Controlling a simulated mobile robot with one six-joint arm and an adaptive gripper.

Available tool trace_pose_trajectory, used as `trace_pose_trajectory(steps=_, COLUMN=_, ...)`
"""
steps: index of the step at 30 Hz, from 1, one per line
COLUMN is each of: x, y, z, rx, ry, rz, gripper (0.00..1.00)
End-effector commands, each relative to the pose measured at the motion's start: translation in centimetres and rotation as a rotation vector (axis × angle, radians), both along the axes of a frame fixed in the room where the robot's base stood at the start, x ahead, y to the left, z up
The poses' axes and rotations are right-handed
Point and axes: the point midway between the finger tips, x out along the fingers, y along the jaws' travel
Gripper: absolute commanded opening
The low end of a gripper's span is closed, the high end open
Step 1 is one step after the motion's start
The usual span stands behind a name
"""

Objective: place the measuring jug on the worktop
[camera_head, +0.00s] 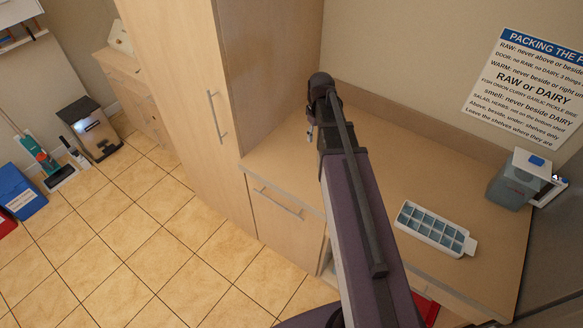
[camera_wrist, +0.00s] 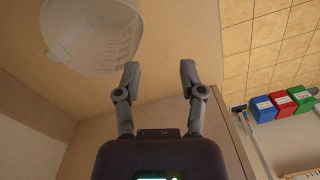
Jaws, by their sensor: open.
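The measuring jug (camera_wrist: 95,38), whitish and translucent with marks on its side, is at the upper left of the wrist view. It appears to rest on the wood-coloured worktop (camera_wrist: 178,28), though its base contact is not clear. My gripper (camera_wrist: 160,67) is open, with nothing between its fingers. The left finger's tip is close to the jug's edge; I cannot tell whether they touch. In the head view, the worktop (camera_head: 385,150) runs right from the tall cupboard. My arm crosses it there, and I cannot make out the jug.
A white tray with blue compartments (camera_head: 435,228) lies on the worktop, right of my arm. A grey container with a white lid (camera_head: 513,182) stands at its right end. The tall cupboard (camera_head: 190,100) bounds the left. Blue, green and red boxes (camera_wrist: 281,104) show in the wrist view.

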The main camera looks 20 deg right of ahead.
Motion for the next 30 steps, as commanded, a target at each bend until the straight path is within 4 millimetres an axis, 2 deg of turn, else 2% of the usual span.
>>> trace_pose_trajectory(steps=1, x=-2.4, y=2.3, z=0.0, rx=-0.006, ry=-0.002, rz=-0.035, gripper=0.52)
trace_pose_trajectory(steps=6, x=-7.2, y=7.7, z=0.0, rx=-0.024, ry=-0.012, rz=-0.18, gripper=0.52)
trace_pose_trajectory(steps=12, x=-11.1, y=11.4, z=0.0, rx=-0.036, ry=-0.023, rz=-0.303, gripper=0.52)
trace_pose_trajectory(steps=17, x=-12.1, y=12.3, z=0.0, rx=-0.039, ry=-0.028, rz=-0.345, gripper=0.52)
trace_pose_trajectory(steps=30, x=-12.0, y=12.4, z=-0.3, rx=-0.039, ry=-0.028, rz=-0.351, gripper=0.52)
